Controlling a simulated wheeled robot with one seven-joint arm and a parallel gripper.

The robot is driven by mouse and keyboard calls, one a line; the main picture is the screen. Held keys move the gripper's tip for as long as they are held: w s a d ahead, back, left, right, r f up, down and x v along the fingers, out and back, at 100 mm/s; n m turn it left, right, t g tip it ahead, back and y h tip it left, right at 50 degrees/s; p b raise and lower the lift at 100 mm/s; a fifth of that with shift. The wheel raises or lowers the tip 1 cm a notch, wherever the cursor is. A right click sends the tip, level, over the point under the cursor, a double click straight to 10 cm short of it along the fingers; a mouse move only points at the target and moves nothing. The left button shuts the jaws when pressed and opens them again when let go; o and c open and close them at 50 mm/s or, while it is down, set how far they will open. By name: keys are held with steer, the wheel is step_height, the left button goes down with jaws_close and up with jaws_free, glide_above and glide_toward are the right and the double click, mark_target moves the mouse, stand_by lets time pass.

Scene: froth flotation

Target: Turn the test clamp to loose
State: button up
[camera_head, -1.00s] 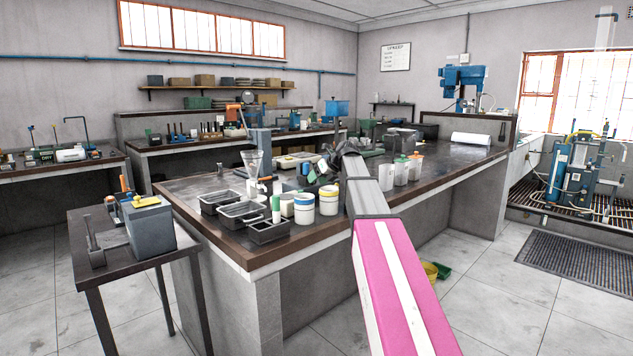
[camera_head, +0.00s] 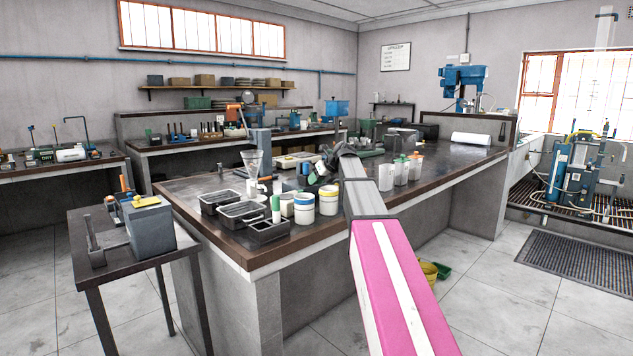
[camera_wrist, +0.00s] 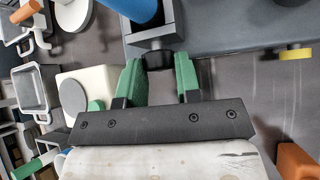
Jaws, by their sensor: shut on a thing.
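In the wrist view, my gripper (camera_wrist: 159,74) has its two green fingertips on either side of a small black knob (camera_wrist: 158,60), which I take to be the test clamp. The knob sits at the front of a grey square bracket (camera_wrist: 150,34) that holds a blue cylinder (camera_wrist: 140,8). The jaws are shut on the knob. The knob's turn position cannot be read. In the head view, my gripper (camera_head: 312,178) is small above the middle of the dark bench, and the clamp is hidden or too small to make out.
White tubs (camera_head: 304,208) and dark grey trays (camera_head: 241,213) stand left of my gripper on the bench (camera_head: 187,197). White beakers (camera_head: 401,171) stand to its right. In the wrist view, a grey bar (camera_wrist: 225,35) with a yellow knob (camera_wrist: 295,54) lies beside the bracket.

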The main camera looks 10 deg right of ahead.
steer(key=h, duration=0.1)
steer(key=n+t+h, duration=0.2)
steer(key=shift+s+a+h, duration=0.25)
steer(key=shift+s+h, duration=0.05)
steer(key=shift+a+f+n+t+h, duration=0.1)
steer(key=shift+n+t+h, duration=1)
steer(key=shift+t+h, duration=0.25)
steer(key=o, duration=0.9)
steer(key=shift+w, duration=0.1)
